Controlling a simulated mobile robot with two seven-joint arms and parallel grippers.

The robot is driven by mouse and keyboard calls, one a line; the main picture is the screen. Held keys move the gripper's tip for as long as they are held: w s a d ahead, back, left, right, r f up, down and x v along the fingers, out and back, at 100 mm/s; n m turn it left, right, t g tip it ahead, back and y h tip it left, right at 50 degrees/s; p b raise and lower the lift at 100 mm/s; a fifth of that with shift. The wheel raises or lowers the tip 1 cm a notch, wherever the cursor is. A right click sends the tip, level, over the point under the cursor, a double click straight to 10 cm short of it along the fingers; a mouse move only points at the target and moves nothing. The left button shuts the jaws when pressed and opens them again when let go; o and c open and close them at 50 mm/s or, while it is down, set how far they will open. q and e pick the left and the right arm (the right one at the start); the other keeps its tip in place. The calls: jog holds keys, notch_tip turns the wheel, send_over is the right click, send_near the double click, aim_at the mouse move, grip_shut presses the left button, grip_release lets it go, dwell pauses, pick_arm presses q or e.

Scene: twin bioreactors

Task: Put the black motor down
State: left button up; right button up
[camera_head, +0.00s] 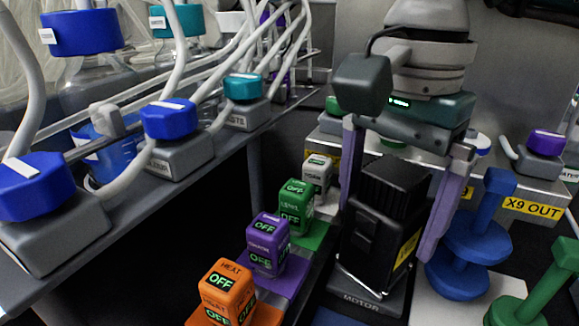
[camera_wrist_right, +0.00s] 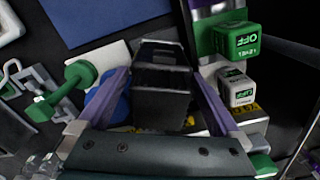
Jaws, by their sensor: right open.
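The black motor (camera_head: 383,225) stands upright on a dark base labelled MOTOR (camera_head: 365,295) in the head view. A yellow label shows on its right side. My right gripper (camera_head: 392,215) is open, with one purple finger on each side of the motor and small gaps visible. In the right wrist view, the motor (camera_wrist_right: 162,90) lies between the spread fingers of the gripper (camera_wrist_right: 160,88). The motor's underside is hidden, so I cannot tell exactly how it rests on the base. My left gripper is not in view.
Orange (camera_head: 227,290), purple (camera_head: 268,243), green (camera_head: 296,205) and white (camera_head: 317,172) switch cubes line up left of the motor. A blue dumbbell-shaped part (camera_head: 470,245) and a green one (camera_head: 545,285) stand to the right. A rack with blue-capped fittings (camera_head: 168,118) and tubes fills the left.

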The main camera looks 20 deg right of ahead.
notch_tip(320, 180, up, 12)
jog(key=shift+f, duration=0.25)
dwell(0.6)
dwell(0.8)
